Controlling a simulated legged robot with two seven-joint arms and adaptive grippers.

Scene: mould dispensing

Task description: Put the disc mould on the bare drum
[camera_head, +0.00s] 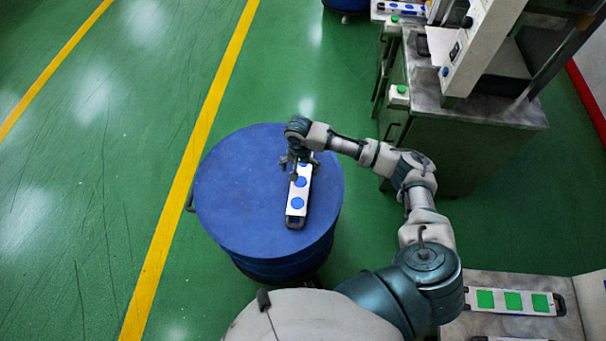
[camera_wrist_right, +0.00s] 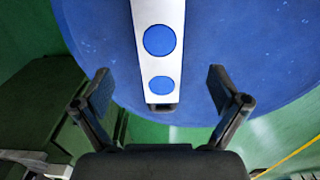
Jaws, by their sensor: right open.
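The disc mould (camera_head: 297,202), a white bar with round blue discs and dark end handles, lies on top of the blue drum (camera_head: 232,190). My right gripper (camera_head: 301,172) is over the mould's far end and hides part of it. In the right wrist view, the mould (camera_wrist_right: 155,14) lies on the drum top (camera_wrist_right: 230,35). There the fingers of the right gripper (camera_wrist_right: 160,78) are spread wide, one on each side of the mould's end and apart from it. My left gripper is out of view.
A mould with green squares (camera_head: 470,299) lies on a metal table (camera_head: 500,277) at the lower right. A metal workbench with a machine (camera_head: 470,115) stands at the upper right. Another blue drum (camera_head: 346,5) is partly visible at the top. Green floor left of the drum is clear.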

